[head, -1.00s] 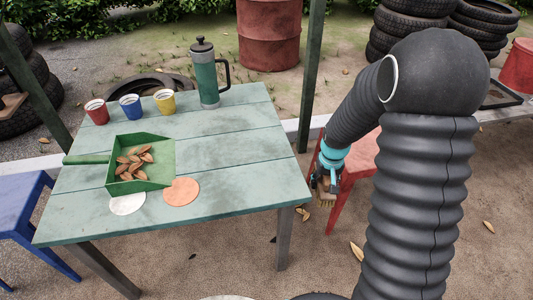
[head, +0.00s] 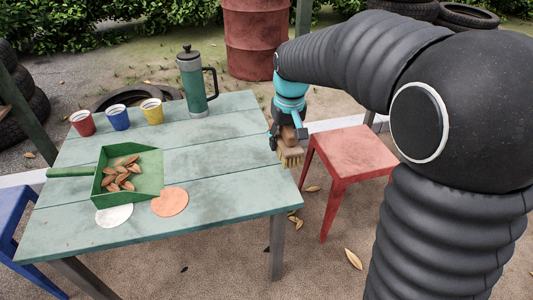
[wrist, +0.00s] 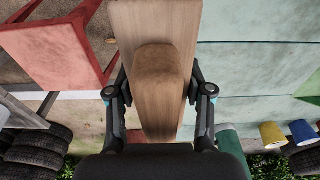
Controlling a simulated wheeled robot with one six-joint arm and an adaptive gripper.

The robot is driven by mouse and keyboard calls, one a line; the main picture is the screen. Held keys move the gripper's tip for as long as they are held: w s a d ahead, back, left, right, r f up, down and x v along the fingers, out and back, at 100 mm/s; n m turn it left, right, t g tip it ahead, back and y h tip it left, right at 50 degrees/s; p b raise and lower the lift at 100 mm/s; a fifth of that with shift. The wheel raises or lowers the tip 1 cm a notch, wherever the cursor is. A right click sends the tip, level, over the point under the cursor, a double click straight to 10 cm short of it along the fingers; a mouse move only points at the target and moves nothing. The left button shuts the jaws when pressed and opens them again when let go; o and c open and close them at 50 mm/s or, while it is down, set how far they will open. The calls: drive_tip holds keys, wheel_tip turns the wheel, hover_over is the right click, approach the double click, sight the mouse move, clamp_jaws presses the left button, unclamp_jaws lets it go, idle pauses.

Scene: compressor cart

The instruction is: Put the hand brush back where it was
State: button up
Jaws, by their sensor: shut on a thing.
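My gripper (head: 287,133) is shut on the hand brush (head: 291,155), just past the right edge of the green table (head: 230,187). The brush has a wooden body and pale bristles that point down. In the wrist view the wooden brush (wrist: 155,85) fills the middle between my two fingers (wrist: 160,100). The table edge lies to its right there and the red stool (wrist: 55,50) to its left. In the head view the red stool (head: 352,155) stands right of the brush, its top bare.
On the table are a green dustpan (head: 148,188) with several brown leaves, a white disc (head: 114,215), an orange disc (head: 170,202), red, blue and yellow cups (head: 118,117) and a green press pot (head: 194,85). A blue stool (head: 30,210) stands left.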

hover_over(265, 160)
wheel_tip(265, 160, down, 4)
drive_tip(key=shift+s+d+r, duration=0.15)
drive_tip(key=shift+r, duration=0.05)
drive_tip(key=shift+f, duration=2)
drive_tip(key=shift+f, duration=0.15)
drive_tip(key=o, duration=1.4)
